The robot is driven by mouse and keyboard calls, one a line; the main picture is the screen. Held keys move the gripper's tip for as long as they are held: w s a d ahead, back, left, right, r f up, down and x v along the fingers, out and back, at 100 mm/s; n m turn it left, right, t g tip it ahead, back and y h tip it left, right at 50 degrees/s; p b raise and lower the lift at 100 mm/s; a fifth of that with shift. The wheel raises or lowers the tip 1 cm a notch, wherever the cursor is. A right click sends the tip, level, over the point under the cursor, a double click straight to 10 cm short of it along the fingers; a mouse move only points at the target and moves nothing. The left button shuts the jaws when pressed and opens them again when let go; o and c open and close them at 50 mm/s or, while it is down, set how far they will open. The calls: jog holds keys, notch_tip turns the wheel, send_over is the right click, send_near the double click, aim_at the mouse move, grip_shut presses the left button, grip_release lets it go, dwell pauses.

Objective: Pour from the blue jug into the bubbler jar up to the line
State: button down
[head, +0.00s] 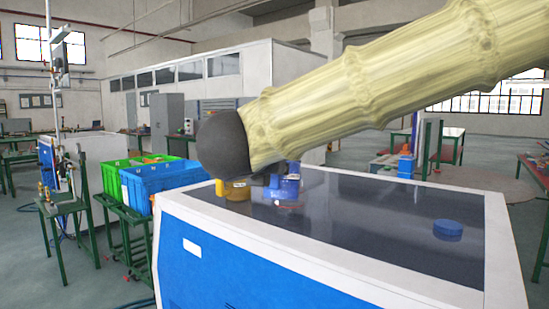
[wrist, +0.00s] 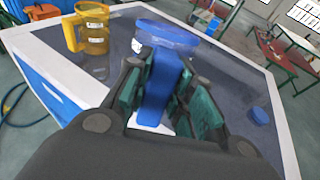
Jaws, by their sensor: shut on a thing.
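The blue jug (wrist: 158,92) is between the green-padded fingers of my gripper (wrist: 168,88) in the wrist view, and the gripper is shut on its upright handle. Its wide rim shows beyond the fingers. In the head view the blue jug (head: 286,187) shows partly below my arm, which hides much of it and of the gripper. I cannot tell whether its base touches the dark top. I cannot make out the bubbler jar or its line for certain in either view.
A yellow jug (head: 236,190) stands left of the blue jug. A low round blue thing (head: 447,229) lies on the right of the dark bench top (head: 370,220). The top between them is clear. Green and blue crates (head: 165,185) stand on a cart at left.

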jog(key=shift+d+r+p, duration=0.15)
jog(key=shift+r+p, duration=0.05)
jog(key=shift+p, duration=0.5)
jog(key=shift+w+f+g+p, duration=0.1)
jog(key=shift+g+p, duration=0.2)
jog(key=shift+p, duration=0.1)
jog(key=shift+f+p, duration=0.15)
jog(key=shift+p, duration=0.55)
jog(key=g+p, duration=0.1)
jog(key=p, duration=0.2)
jog(key=shift+f+p, duration=0.3)
jog(key=shift+f, duration=0.05)
jog(key=shift+f+g, duration=0.3)
